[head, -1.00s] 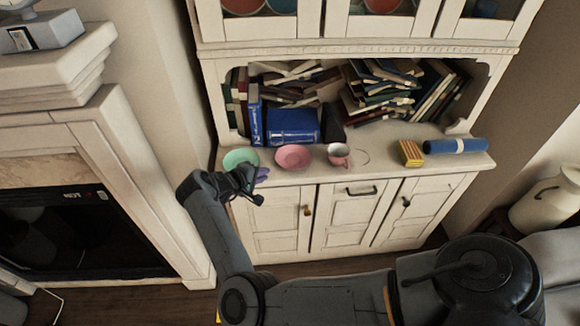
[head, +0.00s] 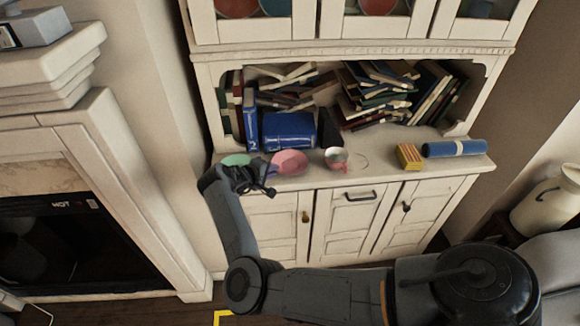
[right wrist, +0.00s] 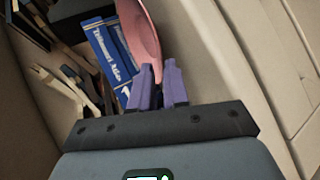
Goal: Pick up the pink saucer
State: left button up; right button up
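The pink saucer (head: 289,162) is at the front left of the cabinet's counter in the head view, between a green dish (head: 236,160) and a pink cup (head: 336,159). My right gripper (head: 268,169) is at the saucer's left edge. In the right wrist view the saucer (right wrist: 142,32) shows steeply angled, with its near rim between the purple fingertips of the right gripper (right wrist: 158,72). The fingers are close together and look shut on that rim. Whether the saucer is clear of the counter is hard to tell. My left gripper is not in view.
Blue books (head: 290,130) and piled books (head: 385,95) fill the shelf behind. A yellow box (head: 409,156) and a blue roll (head: 455,148) lie on the counter to the right. Cabinet doors (head: 345,220) are below, and a fireplace (head: 80,240) is at the left.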

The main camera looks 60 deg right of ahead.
jog(key=shift+s+d+f, duration=0.1)
jog(key=shift+d+f, duration=0.25)
jog(key=shift+d, duration=0.3)
grip_shut()
